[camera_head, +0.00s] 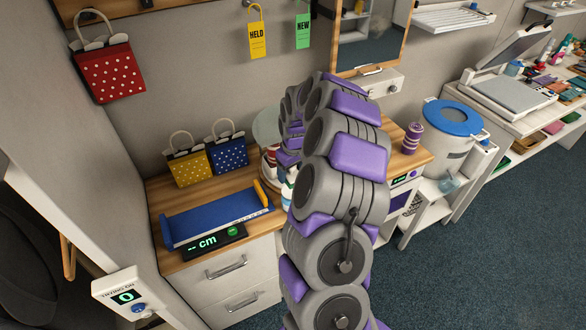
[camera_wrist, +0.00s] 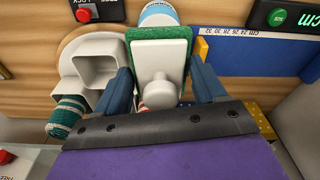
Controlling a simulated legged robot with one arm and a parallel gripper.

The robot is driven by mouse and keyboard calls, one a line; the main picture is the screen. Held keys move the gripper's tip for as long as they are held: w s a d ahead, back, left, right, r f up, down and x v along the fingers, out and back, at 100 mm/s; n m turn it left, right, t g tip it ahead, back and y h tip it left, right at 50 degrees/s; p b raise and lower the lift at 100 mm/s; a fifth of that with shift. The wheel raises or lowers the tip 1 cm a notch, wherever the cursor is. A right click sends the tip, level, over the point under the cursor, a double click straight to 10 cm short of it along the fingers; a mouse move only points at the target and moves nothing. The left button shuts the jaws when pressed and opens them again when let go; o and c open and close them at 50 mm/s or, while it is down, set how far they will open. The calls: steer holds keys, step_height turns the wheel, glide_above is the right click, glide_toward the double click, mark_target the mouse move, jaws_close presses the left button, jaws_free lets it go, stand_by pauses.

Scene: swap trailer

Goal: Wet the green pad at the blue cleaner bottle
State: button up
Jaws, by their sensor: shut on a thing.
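In the wrist view, my gripper (camera_wrist: 160,88) has its two blue fingers shut on a white holder (camera_wrist: 158,60) with a round knob. The green pad (camera_wrist: 188,48) shows as a green rim around the holder's far side; most of its face is hidden. A light-blue and white bottle (camera_wrist: 158,10), likely the cleaner bottle, shows at the top edge just beyond the pad. I cannot tell whether pad and bottle touch. In the head view my arm hides my gripper and the pad.
A white compartmented stand (camera_wrist: 95,70) and a green-and-white striped roll (camera_wrist: 68,115) are close by. A blue measuring tray (camera_head: 215,215) with a display (camera_head: 217,241) lies on the wooden counter. Yellow (camera_head: 190,168) and blue (camera_head: 229,153) bags stand behind it. A blue-lidded bin (camera_head: 452,118) stands right.

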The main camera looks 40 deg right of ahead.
mark_target(291, 191)
steer(key=shift+a+f, duration=0.25)
steer(key=shift+a, duration=0.5)
steer(key=shift+f, duration=0.3)
steer(key=f, duration=0.1)
steer(key=d+f+b, duration=0.1)
steer(key=d+f, duration=0.1)
steer(key=f, duration=0.1)
steer(key=shift+d, duration=0.25)
steer(key=shift+f, duration=0.25)
steer(key=shift+a+f+b, duration=0.15)
steer(key=shift+a+b, duration=0.1)
steer(key=shift+b, duration=0.05)
steer(key=shift+a, duration=0.8)
steer(key=shift+d, duration=0.95)
steer(key=shift+a, duration=0.8)
steer(key=shift+d+f, duration=0.4)
steer(key=shift+d, duration=0.25)
steer(key=shift+a+r, duration=0.1)
steer(key=shift+a, duration=0.4)
steer(key=shift+d, duration=0.35)
steer(key=shift+a, duration=0.2)
